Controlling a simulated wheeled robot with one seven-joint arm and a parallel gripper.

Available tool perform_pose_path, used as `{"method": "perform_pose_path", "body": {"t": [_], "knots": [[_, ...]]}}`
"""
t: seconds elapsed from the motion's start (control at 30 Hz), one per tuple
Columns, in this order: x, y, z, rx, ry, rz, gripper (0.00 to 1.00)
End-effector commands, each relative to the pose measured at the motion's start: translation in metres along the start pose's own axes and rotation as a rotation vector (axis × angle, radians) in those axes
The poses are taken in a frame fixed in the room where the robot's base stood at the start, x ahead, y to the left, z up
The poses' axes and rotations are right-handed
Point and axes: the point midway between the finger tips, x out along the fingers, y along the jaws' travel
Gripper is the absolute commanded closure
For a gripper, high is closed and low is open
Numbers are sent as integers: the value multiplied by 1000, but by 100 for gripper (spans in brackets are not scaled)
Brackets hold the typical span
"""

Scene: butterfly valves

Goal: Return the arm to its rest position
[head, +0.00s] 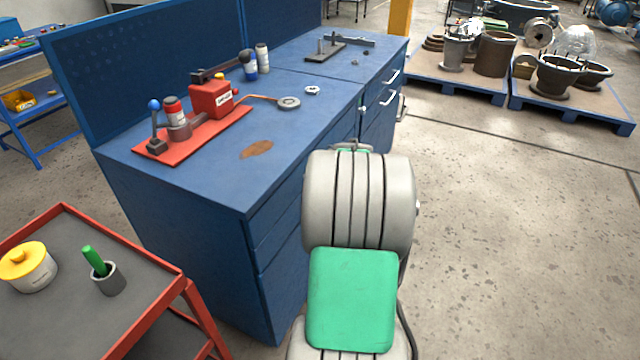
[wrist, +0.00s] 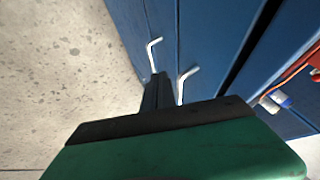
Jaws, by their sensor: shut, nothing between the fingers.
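My gripper shows in the wrist view (wrist: 158,80), its dark fingers together beyond a green body, with nothing between them. In that picture the fingertips overlap the blue bench front, near two silver drawer handles (wrist: 187,84); I cannot tell the gap. In the head view my grey arm with its green cover rises at the lower middle, in front of the blue workbench (head: 310,110), and hides my gripper.
A red plate (head: 190,140) with a blue-knobbed lever and a red box (head: 211,98) sits on the bench. A red-framed cart (head: 62,320) stands at lower left. Pallets (head: 452,80) with pots are at back right. The floor (head: 510,230) on the right is clear.

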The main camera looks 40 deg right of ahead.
Motion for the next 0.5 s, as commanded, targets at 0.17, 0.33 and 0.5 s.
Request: {"method": "perform_pose_path", "body": {"t": [0.17,0.33,0.5], "knots": [[-44,10,-4,5,10,3,100],[-84,8,0,1,5,3,100],[-101,9,0,2,2,5,100]]}}
